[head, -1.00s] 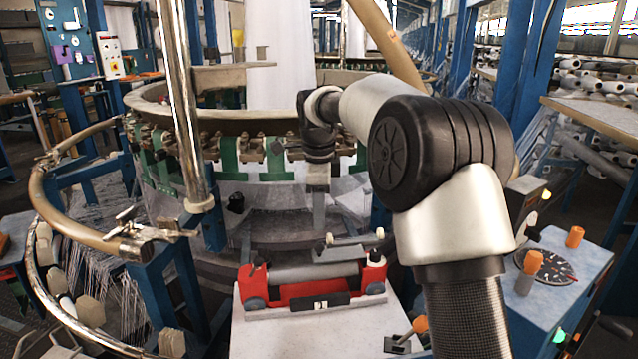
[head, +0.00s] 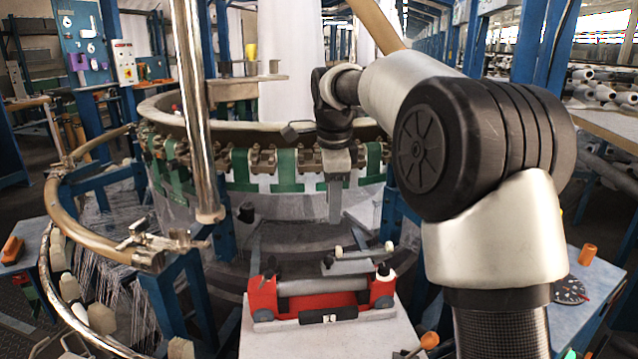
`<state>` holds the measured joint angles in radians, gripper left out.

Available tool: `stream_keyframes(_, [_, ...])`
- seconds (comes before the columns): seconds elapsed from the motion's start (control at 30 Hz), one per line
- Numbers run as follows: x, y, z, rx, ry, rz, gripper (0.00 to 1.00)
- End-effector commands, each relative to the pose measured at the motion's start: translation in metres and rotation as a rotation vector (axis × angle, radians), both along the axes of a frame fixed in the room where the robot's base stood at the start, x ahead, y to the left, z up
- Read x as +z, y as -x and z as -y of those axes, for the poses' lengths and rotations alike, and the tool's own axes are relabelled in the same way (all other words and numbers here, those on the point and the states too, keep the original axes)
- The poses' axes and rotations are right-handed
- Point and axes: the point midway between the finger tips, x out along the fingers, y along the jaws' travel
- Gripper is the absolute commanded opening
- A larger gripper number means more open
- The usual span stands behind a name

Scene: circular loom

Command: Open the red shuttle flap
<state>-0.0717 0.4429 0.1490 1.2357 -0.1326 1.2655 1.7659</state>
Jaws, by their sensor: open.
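The red shuttle (head: 262,299) sits on a pale table (head: 255,345) at the bottom centre. It has red end blocks, a grey roller (head: 322,286) between them and a black latch plate with a white mark (head: 328,316) on its front. A grey flap-like piece with a pale bar (head: 362,254) shows just behind and above it. My gripper (head: 335,215) hangs from the arm above and behind the shuttle, pointing down, apart from it. It is open and looks empty; only one finger is clear from this side.
The circular loom ring (head: 230,128) with green straps stands behind. A chrome post (head: 190,100) rises left of centre, and a curved rail (head: 90,235) runs along the left.

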Motion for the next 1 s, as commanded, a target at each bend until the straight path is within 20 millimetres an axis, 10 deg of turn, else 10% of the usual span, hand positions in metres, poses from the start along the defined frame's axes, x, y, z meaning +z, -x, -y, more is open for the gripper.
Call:
stream_keyframes(0.23, [0.048, 0.106, 0.036, 0.474, 0.138, 0.080, 0.41])
stream_keyframes(0.5, [0.037, 0.230, 0.069, 0.985, 0.317, 0.150, 0.41])
stream_keyframes(0.93, [-0.024, 0.333, 0.086, 1.441, 0.511, 0.208, 0.41])
stream_keyframes(1.0, [0.000, 0.333, 0.086, 1.456, 0.516, 0.208, 0.41])
